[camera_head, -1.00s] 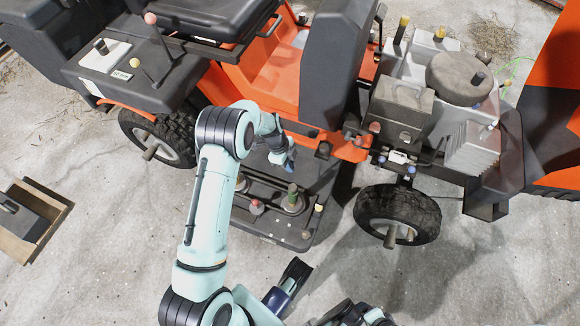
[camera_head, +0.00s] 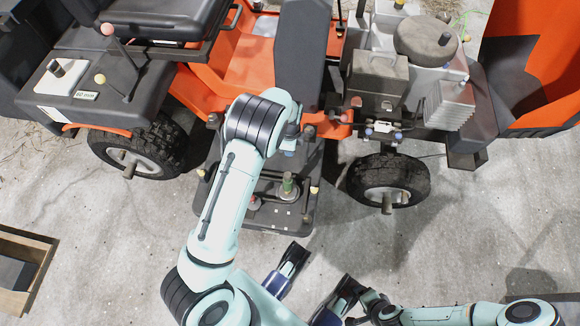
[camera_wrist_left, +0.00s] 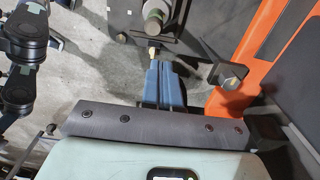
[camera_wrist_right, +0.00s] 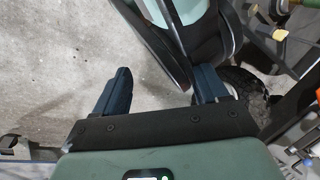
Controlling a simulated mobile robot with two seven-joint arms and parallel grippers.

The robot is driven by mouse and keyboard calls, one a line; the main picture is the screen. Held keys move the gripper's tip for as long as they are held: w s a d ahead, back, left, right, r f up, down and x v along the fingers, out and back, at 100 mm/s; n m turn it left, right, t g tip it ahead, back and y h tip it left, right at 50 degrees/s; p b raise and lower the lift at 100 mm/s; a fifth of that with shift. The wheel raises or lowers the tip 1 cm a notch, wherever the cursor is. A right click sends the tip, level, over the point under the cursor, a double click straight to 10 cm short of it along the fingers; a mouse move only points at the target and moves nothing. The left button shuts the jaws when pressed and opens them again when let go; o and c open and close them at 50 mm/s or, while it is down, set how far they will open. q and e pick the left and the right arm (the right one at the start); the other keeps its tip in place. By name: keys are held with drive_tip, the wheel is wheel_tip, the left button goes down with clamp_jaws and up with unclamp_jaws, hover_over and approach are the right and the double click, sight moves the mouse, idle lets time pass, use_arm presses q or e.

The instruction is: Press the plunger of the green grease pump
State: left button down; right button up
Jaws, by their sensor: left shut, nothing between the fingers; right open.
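The green grease pump (camera_head: 288,186) stands upright on a dark plate beside the orange vehicle.
The dark plate (camera_head: 270,219) also carries a red-topped part (camera_head: 253,203) beside the pump. The orange vehicle seat area (camera_head: 245,75), an engine block (camera_head: 377,85) and a black wheel (camera_head: 387,178) surround it. A wooden box (camera_head: 40,245) lies at the left. Bare floor is in front.

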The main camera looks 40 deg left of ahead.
sight(289, 172)
idle(0.3)
use_arm(q)
wheel_tip(289, 172, down, 14)
drive_tip(key=b, duration=0.4)
use_arm(e)
drive_tip(key=w+d+f+t+h, duration=0.1)
drive_tip(key=w+d+f, duration=0.2)
drive_tip(key=w+f, duration=0.1)
drive_tip(key=shift+w+f+t, duration=0.2)
drive_tip(key=shift+w+t, duration=0.2)
drive_tip(key=shift+w, duration=0.35)
use_arm(q)
wheel_tip(289, 172, down, 3)
drive_tip(key=shift+r+b, duration=0.1)
drive_tip(key=shift+b, duration=0.8)
drive_tip(key=shift+s, duration=0.1)
use_arm(e)
drive_tip(key=shift+m+g, duration=0.3)
drive_tip(key=shift+g, duration=0.4)
drive_tip(key=s+f, duration=0.3)
drive_tip(key=shift+s+d+f, duration=0.2)
drive_tip(key=shift+s+d, duration=0.1)
use_arm(q)
drive_tip(key=shift+d, duration=0.1)
